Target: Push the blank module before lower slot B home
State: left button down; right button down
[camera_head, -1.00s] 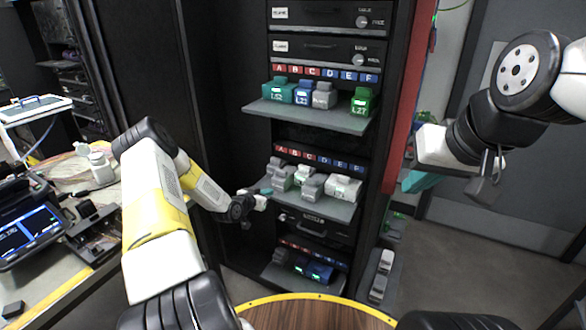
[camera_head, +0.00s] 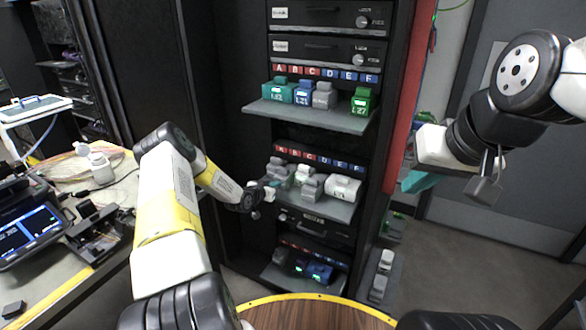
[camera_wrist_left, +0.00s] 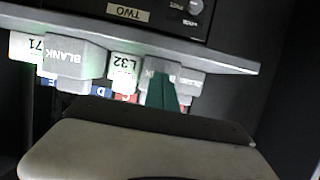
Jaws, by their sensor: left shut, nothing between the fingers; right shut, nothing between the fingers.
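The grey blank module before slot B (camera_head: 285,181) is on the middle shelf, under the A–F labels. It also shows in the left wrist view (camera_wrist_left: 161,68), where the picture is upside down. My left gripper (camera_head: 270,190) is shut and empty at this module's front. Its teal fingers (camera_wrist_left: 162,92) overlap the module's face in the wrist view; I cannot tell whether they touch. How far the module sits from its slot is hidden. My right gripper (camera_head: 420,181) is shut and empty, well right of the rack.
Beside it on the shelf stand another grey module (camera_head: 277,165), the L32 module (camera_wrist_left: 124,70), a blank module (camera_wrist_left: 74,60) and the L71 module (camera_head: 343,188). The upper shelf (camera_head: 310,117) holds several coloured modules. A workbench (camera_head: 75,275) is at left.

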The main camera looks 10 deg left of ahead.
aim_at(279, 179)
pick_arm(q)
jog(key=shift+w+d, duration=0.3)
jog(key=shift+w, duration=0.6)
jog(key=shift+w+d, duration=0.35)
jog(key=shift+w, duration=0.5)
jog(key=shift+w+d, duration=0.3)
jog(key=shift+w, duration=0.6)
jog(key=shift+s+a, duration=0.45)
jog(key=shift+s, duration=0.85)
jog(key=shift+s+a, duration=0.5)
jog(key=shift+s, duration=0.75)
jog(key=shift+s+a, duration=0.45)
jog(key=shift+s, duration=0.85)
jog(key=s+d+r+g+y, duration=0.1)
jog(key=s+r+g, duration=0.15)
jog(key=r, duration=0.95)
jog(key=s+r+g+y, duration=0.15)
jog(key=s+r, duration=0.25)
jog(key=r, duration=0.8)
jog(key=s+d+r+n+y, duration=0.1)
jog(key=s+r+y, duration=0.1)
jog(key=s+r, duration=1.05)
jog(key=s+d+r+n+g+h, duration=0.1)
jog(key=s+d, duration=0.1)
jog(key=s, duration=1.2)
jog(key=s+d+r+n+g+h, duration=0.1)
jog(key=s+d+g, duration=0.1)
jog(key=s, duration=1.2)
jog(key=shift+d+r, duration=0.25)
jog(key=shift+d, duration=0.25)
